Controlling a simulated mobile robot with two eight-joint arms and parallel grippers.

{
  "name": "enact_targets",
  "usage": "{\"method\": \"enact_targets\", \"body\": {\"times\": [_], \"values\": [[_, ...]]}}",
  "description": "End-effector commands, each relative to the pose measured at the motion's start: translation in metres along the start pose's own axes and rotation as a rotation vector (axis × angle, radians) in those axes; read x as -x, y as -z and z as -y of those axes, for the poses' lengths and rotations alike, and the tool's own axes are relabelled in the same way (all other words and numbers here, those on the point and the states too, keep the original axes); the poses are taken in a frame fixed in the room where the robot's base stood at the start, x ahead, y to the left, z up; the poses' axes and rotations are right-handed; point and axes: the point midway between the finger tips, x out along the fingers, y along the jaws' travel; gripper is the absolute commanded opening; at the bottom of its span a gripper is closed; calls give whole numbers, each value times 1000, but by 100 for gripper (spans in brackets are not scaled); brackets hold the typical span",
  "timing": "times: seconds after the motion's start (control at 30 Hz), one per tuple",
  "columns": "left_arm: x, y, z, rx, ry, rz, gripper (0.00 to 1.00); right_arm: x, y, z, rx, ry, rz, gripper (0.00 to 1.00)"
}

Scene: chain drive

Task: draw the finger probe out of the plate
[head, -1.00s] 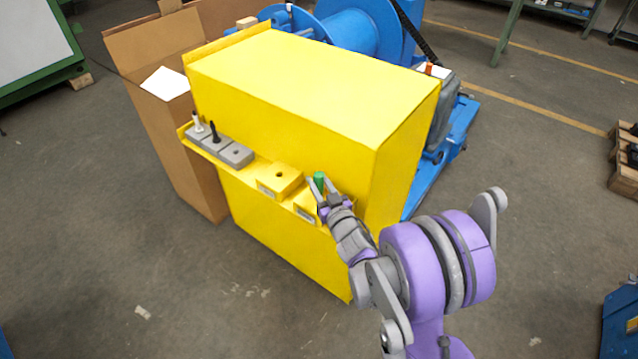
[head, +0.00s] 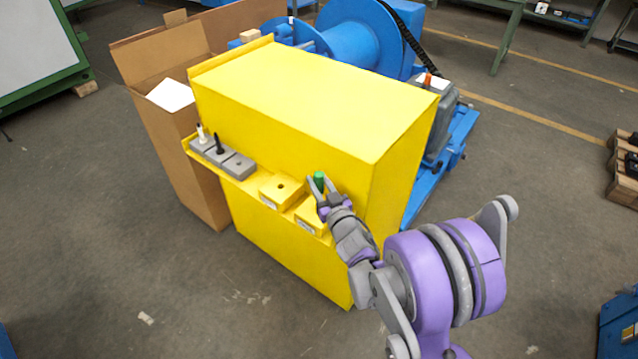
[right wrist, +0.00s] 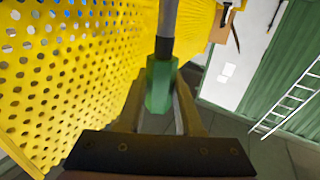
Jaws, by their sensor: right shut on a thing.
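My right gripper (head: 323,198) is shut on the green handle of the finger probe (head: 319,182), at the right end of the yellow cabinet's ledge. In the right wrist view the gripper's fingers (right wrist: 160,112) clasp both sides of the green probe handle (right wrist: 159,85). A dark collar and a grey shaft run from the handle out of the top of that picture, so the probe's tip is hidden. A yellow plate-like block (head: 312,217) with a label lies at the gripper. The gripper hides where probe and block meet, so I cannot tell whether they touch. My left gripper is out of view.
The yellow cabinet (head: 310,95) stands close behind the gripper. Another yellow block (head: 282,190) with a hole and grey blocks (head: 238,166) with a white and a black peg share the ledge. A yellow perforated sheet (right wrist: 70,70) fills the wrist view's left. Floor in front is clear.

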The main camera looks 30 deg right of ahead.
Motion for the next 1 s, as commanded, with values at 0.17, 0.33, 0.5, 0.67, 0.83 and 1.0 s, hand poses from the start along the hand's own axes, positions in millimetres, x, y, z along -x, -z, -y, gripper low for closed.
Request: {"method": "enact_targets", "body": {"times": [0.17, 0.33, 0.5, 0.67, 0.83, 1.0], "values": [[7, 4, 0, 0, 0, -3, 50, 0, 11, 0, 0, 0, -1, 0], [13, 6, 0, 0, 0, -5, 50, 0, 20, 0, 0, 0, -1, 0], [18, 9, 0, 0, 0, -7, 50, 0, 28, 0, -1, 0, -1, 0], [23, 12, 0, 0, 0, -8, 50, 0, 36, 0, -1, 0, -1, 0], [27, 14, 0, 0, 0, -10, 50, 0, 42, 0, 0, 0, 0, 0], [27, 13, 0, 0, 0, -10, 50, 0, 42, 0, 0, 0, 0, 0]]}}
